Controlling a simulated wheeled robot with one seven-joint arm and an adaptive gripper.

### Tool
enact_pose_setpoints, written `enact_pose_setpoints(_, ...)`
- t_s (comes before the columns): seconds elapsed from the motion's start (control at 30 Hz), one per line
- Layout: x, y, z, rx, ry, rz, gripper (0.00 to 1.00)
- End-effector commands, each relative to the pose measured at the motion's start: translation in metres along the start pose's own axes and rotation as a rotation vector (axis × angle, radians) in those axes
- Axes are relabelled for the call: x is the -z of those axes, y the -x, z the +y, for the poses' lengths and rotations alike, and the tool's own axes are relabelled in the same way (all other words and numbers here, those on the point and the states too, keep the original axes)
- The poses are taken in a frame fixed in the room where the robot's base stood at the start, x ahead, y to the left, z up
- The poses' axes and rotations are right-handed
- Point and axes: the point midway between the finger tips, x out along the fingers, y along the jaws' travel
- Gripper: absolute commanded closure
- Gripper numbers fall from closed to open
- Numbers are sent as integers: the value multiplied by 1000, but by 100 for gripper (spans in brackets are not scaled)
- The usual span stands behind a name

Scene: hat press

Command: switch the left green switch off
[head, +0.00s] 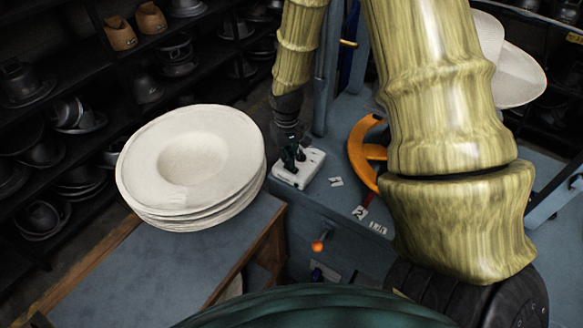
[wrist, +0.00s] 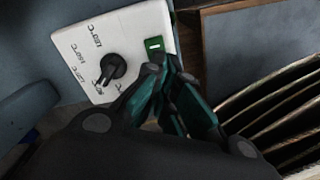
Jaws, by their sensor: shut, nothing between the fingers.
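The white control box (head: 309,163) sits on the blue machine, with my gripper (head: 292,156) right over it. In the wrist view the white panel (wrist: 82,44) fills the upper left, and a green switch (wrist: 154,45) sits near its right edge. My gripper (wrist: 163,62) is shut and empty, its fingertips just below the switch in the picture. I cannot tell whether they touch it. The switch's on or off position is too small to read. In the head view the gripper hides the switch.
A black knob (wrist: 112,67) with temperature marks is beside the switch. A stack of white hats (head: 190,165) stands on the table (head: 150,262) to the left. An orange curved handle (head: 366,150) is right of the box. Dark shelves with hat forms are behind.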

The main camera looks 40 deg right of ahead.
Motion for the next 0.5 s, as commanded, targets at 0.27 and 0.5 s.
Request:
enact_pose_setpoints(0.27,0,-4,0,0,0,0,100)
enact_pose_setpoints(0.5,0,-6,0,0,0,0,100)
